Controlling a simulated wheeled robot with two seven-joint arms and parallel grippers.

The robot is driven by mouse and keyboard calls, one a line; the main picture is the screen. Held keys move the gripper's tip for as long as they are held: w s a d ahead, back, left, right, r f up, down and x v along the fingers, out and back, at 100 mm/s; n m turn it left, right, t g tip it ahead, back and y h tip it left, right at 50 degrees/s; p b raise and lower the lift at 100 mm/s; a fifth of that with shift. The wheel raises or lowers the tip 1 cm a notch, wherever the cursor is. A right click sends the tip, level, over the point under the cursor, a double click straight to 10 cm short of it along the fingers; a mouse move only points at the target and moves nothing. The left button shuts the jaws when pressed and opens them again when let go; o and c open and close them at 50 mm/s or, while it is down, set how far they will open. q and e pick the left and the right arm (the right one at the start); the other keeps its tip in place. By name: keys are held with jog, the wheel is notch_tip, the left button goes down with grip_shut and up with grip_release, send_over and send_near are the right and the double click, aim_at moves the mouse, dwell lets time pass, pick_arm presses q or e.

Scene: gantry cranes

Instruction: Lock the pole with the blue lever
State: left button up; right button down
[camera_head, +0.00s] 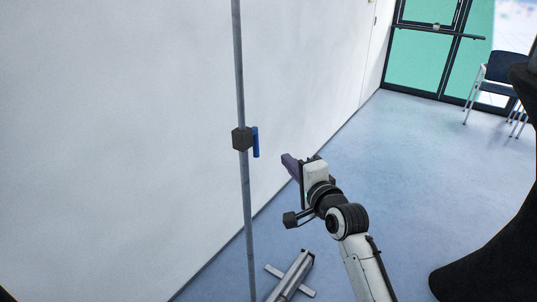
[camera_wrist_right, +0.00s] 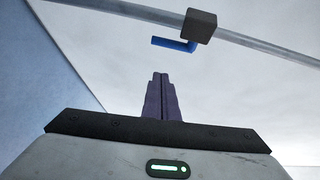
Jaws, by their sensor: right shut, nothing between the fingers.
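The grey pole (camera_head: 247,205) stands upright in front of the white wall in the head view. A dark block (camera_head: 241,139) sits on the pole, with the blue lever (camera_head: 255,142) on its right side, hanging down along it. In the right wrist view the blue lever (camera_wrist_right: 172,43) sticks out to the left from the dark block (camera_wrist_right: 200,26) on the pole (camera_wrist_right: 258,42). My right gripper (camera_head: 288,162) is right of the lever and a little lower in the picture, apart from it. Its purple fingers (camera_wrist_right: 161,98) are together and empty, pointing toward the lever. My left gripper is not in view.
A grey metal base (camera_head: 291,277) lies on the blue floor (camera_head: 400,150) near the pole's lower part. A chair (camera_head: 505,72) stands by the glass door (camera_head: 440,45) at the back right. The floor between is clear.

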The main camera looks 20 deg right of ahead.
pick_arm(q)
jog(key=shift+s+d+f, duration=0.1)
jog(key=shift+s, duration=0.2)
pick_arm(e)
jog(key=w+a+f, duration=0.1)
jog(key=w+a, duration=0.2)
jog(key=w, duration=0.4)
jog(key=shift+a, duration=0.15)
jog(key=shift+f, duration=0.1)
